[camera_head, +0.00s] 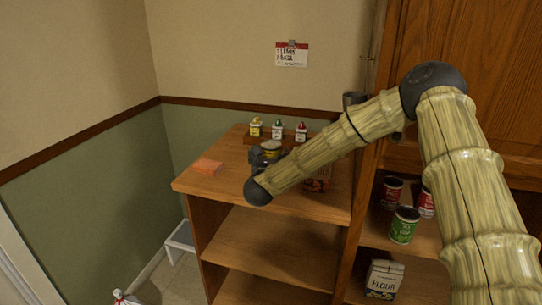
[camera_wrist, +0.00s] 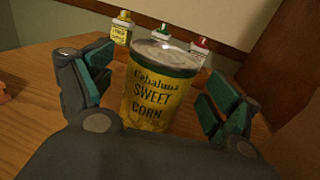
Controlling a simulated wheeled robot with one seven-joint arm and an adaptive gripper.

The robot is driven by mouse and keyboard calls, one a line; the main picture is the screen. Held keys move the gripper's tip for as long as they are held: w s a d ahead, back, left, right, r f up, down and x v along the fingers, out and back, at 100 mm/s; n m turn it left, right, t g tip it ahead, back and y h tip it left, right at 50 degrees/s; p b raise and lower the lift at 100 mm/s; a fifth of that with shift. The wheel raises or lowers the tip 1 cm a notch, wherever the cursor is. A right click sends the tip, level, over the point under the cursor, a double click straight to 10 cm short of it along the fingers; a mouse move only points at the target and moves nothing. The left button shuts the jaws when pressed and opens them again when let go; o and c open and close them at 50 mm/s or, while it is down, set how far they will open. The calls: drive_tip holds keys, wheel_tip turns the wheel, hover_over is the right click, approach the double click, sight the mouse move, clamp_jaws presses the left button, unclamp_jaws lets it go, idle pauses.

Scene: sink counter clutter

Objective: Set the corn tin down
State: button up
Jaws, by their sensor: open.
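The corn tin (camera_wrist: 157,90) is yellow with a green band and reads "Sweet Corn". In the wrist view it stands upright on the wooden counter (camera_wrist: 30,80). My gripper (camera_wrist: 160,95) is open, with one finger on each side of the tin and a visible gap on both sides. In the head view only the top of the tin (camera_head: 271,146) shows; my gripper (camera_head: 264,158) and forearm cover much of the rest.
Several small bottles (camera_head: 277,130) stand in a row at the back of the counter. A pinkish-orange block (camera_head: 207,166) lies to the left. A box (camera_head: 318,180) is partly hidden behind my arm. Red and green tins (camera_head: 404,225) and a flour bag (camera_head: 384,279) fill shelves at right.

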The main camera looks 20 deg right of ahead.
drive_tip(key=shift+x, duration=1.15)
drive_tip(key=shift+f, duration=0.1)
drive_tip(key=shift+c, duration=0.4)
drive_tip(key=c, duration=1.3)
drive_tip(key=shift+c, duration=1.1)
